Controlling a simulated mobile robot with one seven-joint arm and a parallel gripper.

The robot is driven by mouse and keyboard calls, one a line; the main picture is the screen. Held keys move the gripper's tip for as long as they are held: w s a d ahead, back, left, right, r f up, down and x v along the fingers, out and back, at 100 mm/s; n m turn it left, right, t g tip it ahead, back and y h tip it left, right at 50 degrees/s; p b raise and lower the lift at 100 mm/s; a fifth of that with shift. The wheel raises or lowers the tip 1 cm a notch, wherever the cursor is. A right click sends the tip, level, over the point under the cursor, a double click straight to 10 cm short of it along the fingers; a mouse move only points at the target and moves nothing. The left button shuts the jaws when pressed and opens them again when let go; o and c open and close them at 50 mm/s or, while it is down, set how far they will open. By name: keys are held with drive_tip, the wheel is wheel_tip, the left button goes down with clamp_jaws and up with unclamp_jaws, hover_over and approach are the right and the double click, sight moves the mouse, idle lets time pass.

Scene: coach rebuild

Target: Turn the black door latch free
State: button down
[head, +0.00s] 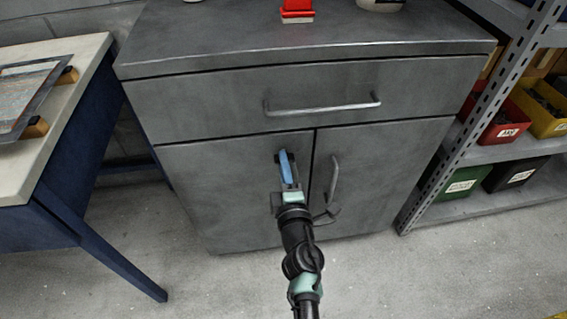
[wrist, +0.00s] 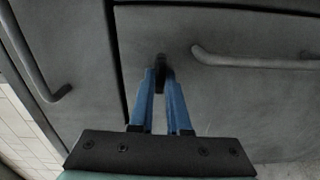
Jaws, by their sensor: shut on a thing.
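The black door latch (wrist: 160,73) is a small dark piece on the front of the grey left door (head: 228,190), near the door's top edge. In the wrist view it sits between the tips of my two blue fingers. My gripper (head: 285,158) is shut on it. The fingers hide much of the latch in both views, and its exact angle is hard to tell. In the wrist view a grey bar handle (wrist: 255,62) is to the right of the latch, apart from the fingers. Both cabinet doors look shut.
A drawer with a bar handle (head: 322,108) is above the doors, and the right door has its own handle (head: 334,178). A workbench (head: 75,150) stands at left, a metal shelf with bins (head: 480,110) at right. The floor in front is clear.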

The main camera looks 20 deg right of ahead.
idle(0.4)
drive_tip(key=c, duration=0.9)
unclamp_jaws()
drive_tip(key=v, duration=1.3)
drive_tip(key=shift+r+p, duration=0.1)
drive_tip(key=shift+p, duration=0.25)
drive_tip(key=shift+w, duration=0.1)
